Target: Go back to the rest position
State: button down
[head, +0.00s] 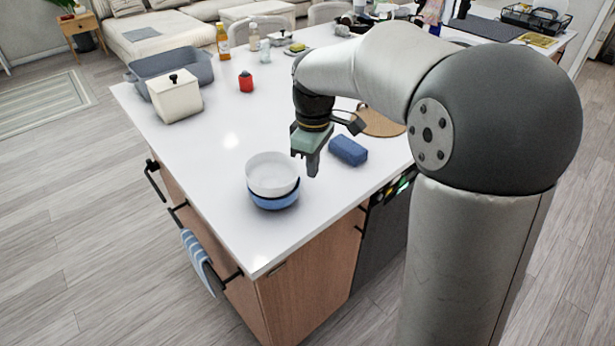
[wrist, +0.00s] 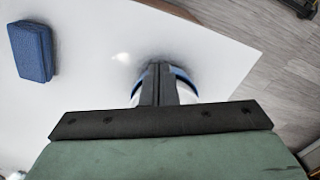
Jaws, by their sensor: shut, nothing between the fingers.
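My gripper (head: 313,168) hangs from my arm above the white island counter (head: 215,150), pointing down. Its fingers are together with nothing between them. In the wrist view the closed fingers (wrist: 160,82) cover the middle of the bowls. A white bowl (head: 271,173) sits stacked in a blue bowl (head: 273,201) near the counter's front corner. The gripper is just right of the bowls in the head view and apart from them. In the wrist view parts of the blue rim (wrist: 184,79) show on both sides of the fingers.
A blue sponge-like block (head: 348,150) lies right of my gripper; it also shows in the wrist view (wrist: 32,51). A round wooden board (head: 381,122) lies behind it. A white canister (head: 175,96), a grey basin (head: 172,68), a red timer (head: 246,82) and bottles (head: 223,42) stand farther back.

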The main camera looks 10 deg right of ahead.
notch_tip(320, 180, up, 5)
jog(key=s+d+f+m, duration=0.2)
jog(key=s+f+m, duration=0.3)
jog(key=s, duration=0.6)
jog(key=s+d+f+m, duration=0.2)
jog(key=s+f+m, duration=0.4)
jog(key=s, duration=0.6)
jog(key=shift+d, duration=0.2)
jog(key=shift+s, duration=0.1)
